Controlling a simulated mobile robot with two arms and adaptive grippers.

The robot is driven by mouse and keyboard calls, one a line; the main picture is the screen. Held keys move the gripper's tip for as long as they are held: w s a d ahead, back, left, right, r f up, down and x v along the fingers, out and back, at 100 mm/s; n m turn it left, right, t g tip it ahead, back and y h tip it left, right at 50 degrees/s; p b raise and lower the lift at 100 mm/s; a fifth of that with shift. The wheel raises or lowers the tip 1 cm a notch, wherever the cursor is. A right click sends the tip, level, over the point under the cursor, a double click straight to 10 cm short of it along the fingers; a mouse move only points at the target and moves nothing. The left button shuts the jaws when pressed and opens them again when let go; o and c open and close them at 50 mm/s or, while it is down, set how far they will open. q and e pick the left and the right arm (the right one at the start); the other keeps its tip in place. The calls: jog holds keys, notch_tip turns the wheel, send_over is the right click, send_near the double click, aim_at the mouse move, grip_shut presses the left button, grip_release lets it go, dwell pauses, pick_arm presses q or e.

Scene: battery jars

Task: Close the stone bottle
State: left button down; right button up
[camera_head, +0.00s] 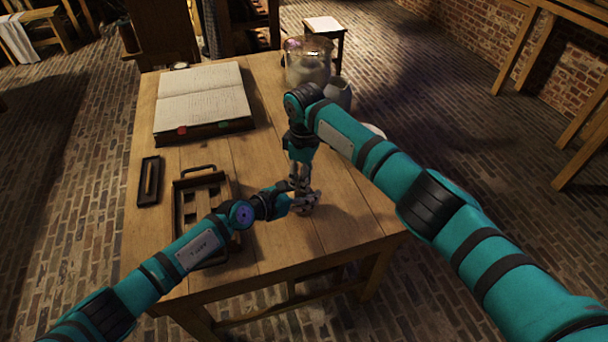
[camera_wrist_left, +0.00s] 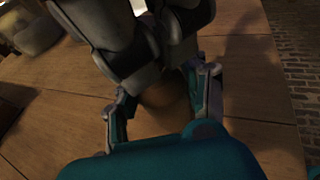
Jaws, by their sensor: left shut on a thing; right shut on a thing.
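The stone bottle (camera_wrist_left: 165,95) shows only as a rounded brownish surface between the fingers of my left gripper (camera_head: 306,203), low over the near part of the table. My left gripper comes in from the left and is shut on it. My right gripper (camera_head: 299,183) points down from directly above, its fingers close to the left ones. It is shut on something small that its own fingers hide. In the left wrist view the right gripper's grey fingers cover the top of the bottle. I cannot tell whether a stopper sits in its mouth.
The wooden table (camera_head: 270,255) also holds an open book (camera_head: 203,95), a dark slotted tray (camera_head: 205,177) and a narrow dark frame (camera_head: 149,182). A glass jar (camera_head: 306,62) and a grey jug (camera_head: 338,92) stand at the back right. The table's near right corner is bare.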

jog(key=shift+s+d+f, duration=0.1)
jog(key=shift+s+f, duration=0.05)
jog(key=shift+f, duration=0.8)
jog(key=shift+c, duration=0.5)
jog(key=shift+s+r+t, duration=0.1)
jog(key=shift+r+t, duration=0.2)
jog(key=shift+r, duration=0.15)
jog(key=shift+c, duration=0.5)
jog(key=shift+r, duration=0.1)
jog(key=shift+w+r, duration=0.2)
jog(key=shift+r, duration=0.05)
jog(key=shift+s+f, duration=0.15)
jog(key=shift+f, duration=0.85)
jog(key=shift+c, duration=0.2)
dwell(0.5)
jog(key=shift+s+r, duration=0.2)
jog(key=shift+r, duration=0.35)
jog(key=shift+w+r, duration=0.25)
jog(key=shift+r, duration=0.1)
jog(key=shift+c, duration=0.2)
dwell(0.4)
